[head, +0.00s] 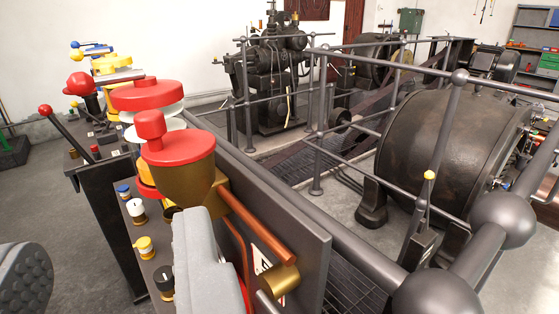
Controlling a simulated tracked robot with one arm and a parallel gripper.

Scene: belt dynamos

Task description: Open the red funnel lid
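The red funnel lid (182,149) is a flat red disc with a red knob (150,125) on top. It sits on a brass funnel (186,182) on the control panel, left of centre in the head view, and covers its mouth. My gripper (113,240) is open, with its two grey fingers wide apart at the bottom left. The right finger stands in front of the panel, just below the funnel in the picture. The right finger hides part of the panel.
Behind the funnel, another red disc (148,94), a red-knobbed lever (45,110) and several coloured knobs crowd the panel. A copper-coloured bar (257,226) extends right of the funnel. Grey railings (360,232) guard a large dark drum (440,140).

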